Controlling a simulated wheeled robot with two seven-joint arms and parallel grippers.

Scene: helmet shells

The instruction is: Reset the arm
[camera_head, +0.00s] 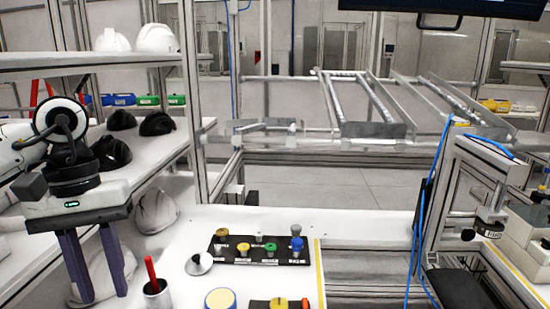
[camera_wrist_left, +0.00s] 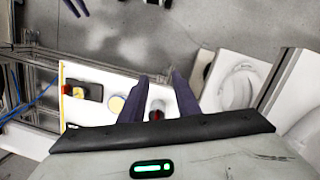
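My left gripper (camera_head: 103,297) hangs fingers-down at the left of the head view, its two purple fingers apart with nothing between them. In the left wrist view its fingers (camera_wrist_left: 160,76) also stand apart, over the white table's edge. Two purple fingertips of my right gripper (camera_wrist_left: 75,8) show at the top edge of that view, apart and empty. My right gripper is not in the head view. White helmet shells (camera_head: 156,211) lie on the low shelf behind and beside my left gripper, partly hidden by it.
The white table (camera_head: 225,223) holds a black block with coloured knobs (camera_head: 262,250), a dark cup with a red stick (camera_head: 155,288) and a yellow-topped round piece (camera_head: 220,299). Shelves at left carry white helmets (camera_head: 157,38) and black helmets (camera_head: 110,152). A blue cable (camera_head: 424,215) hangs at right.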

